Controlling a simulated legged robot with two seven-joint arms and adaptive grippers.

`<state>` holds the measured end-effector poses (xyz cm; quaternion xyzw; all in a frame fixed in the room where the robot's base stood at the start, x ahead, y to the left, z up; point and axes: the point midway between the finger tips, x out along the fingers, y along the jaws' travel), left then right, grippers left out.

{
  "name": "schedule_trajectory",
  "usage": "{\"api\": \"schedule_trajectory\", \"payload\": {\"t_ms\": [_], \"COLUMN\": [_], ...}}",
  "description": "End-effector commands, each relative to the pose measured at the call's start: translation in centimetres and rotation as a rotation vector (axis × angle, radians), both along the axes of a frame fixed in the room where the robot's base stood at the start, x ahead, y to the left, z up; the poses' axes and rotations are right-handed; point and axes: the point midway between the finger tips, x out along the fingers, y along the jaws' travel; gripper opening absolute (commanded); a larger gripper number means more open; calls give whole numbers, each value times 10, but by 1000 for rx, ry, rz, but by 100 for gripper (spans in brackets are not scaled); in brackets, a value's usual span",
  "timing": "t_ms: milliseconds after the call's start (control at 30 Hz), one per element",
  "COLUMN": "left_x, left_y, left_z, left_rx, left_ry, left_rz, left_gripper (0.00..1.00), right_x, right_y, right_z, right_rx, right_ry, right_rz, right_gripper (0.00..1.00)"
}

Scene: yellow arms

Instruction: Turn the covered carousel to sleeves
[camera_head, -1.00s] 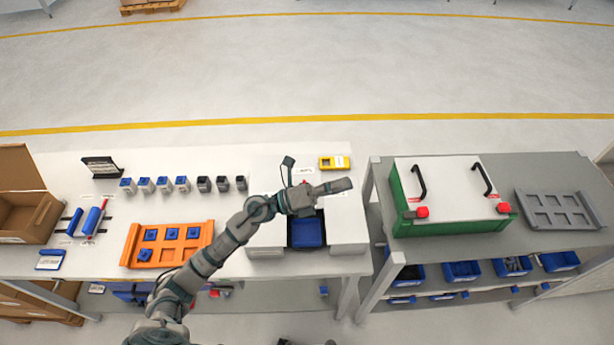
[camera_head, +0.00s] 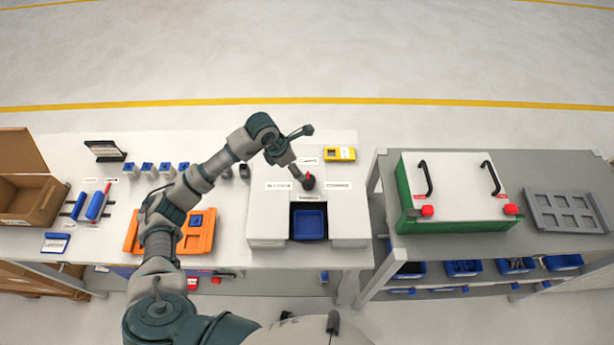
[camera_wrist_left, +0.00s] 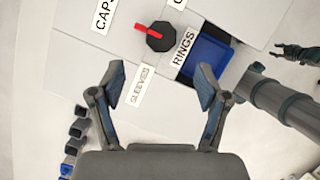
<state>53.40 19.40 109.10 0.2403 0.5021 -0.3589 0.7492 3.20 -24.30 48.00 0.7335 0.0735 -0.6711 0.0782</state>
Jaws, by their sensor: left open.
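The covered carousel (camera_head: 268,215) is a white box with a dark round knob (camera_head: 309,181) on top. In the left wrist view the knob (camera_wrist_left: 160,37) has a red pointer bar directed at the CAPS label (camera_wrist_left: 103,15). The SLEEVES label (camera_wrist_left: 140,86) lies on the gripper's side of the knob, and the RINGS label (camera_wrist_left: 184,47) lies by the blue tray (camera_wrist_left: 208,52) in the front opening. My left gripper (camera_wrist_left: 160,85) is open and empty, with the knob beyond its fingertips. In the head view it hangs close to the knob, its fingers hard to make out.
An orange tray (camera_head: 200,240) and small blue-topped containers (camera_head: 147,168) stand left of the carousel. A yellow device (camera_head: 340,154) lies behind it. A green-sided box (camera_head: 408,215) and grey tray (camera_head: 568,210) sit on the separate right table.

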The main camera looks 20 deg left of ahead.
Motion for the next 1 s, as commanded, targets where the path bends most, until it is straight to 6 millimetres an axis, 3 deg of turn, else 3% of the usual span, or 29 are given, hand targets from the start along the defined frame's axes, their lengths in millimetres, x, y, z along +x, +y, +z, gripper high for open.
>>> {"api": "schedule_trajectory", "payload": {"t_ms": [200,400,600,833,867,1000], "left_x": [11,19,22,22,22,22], "left_y": [-17,-26,-29,-29,-29,-29], "left_z": [-46,-76,-88,-89,-89,-89], "left_rx": [-2,-3,-2,-2,-2,-2], "left_ry": [3,2,-1,-1,-1,-1], "left_rz": [-2,0,-1,-1,-1,-1], "left_gripper": [75,75,75,75,73,38], "right_x": [1,1,1,1,1,1], "right_y": [0,0,0,0,0,0], "right_z": [10,14,15,15,15,15], "right_rx": [0,0,0,0,0,0], "right_ry": [0,0,0,0,0,0], "right_rz": [0,0,0,0,0,0], "right_gripper": [40,40,40,40,40,40]}}
